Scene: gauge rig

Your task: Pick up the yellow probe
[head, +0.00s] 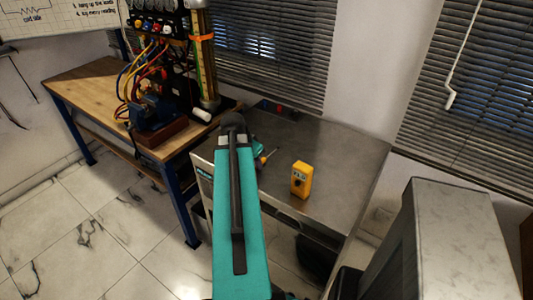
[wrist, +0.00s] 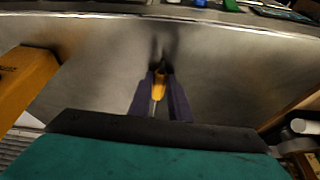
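The yellow probe (wrist: 158,86) shows in the wrist view as a small yellow handle with a thin pale metal shaft towards the camera. It lies between the two dark purple fingers of my gripper (wrist: 159,78), which stand on either side of it near the grey metal tabletop (wrist: 230,70). I cannot tell whether the fingers press on it or leave a slim gap. In the head view a small part of the probe (head: 270,154) shows just right of my teal arm, which hides most of the gripper.
A yellow meter (head: 300,180) stands upright on the metal table (head: 335,150), right of the arm; it also shows at the left of the wrist view (wrist: 22,85). A wooden bench (head: 85,88) with a cabled rig stands left. The tabletop's right part is clear.

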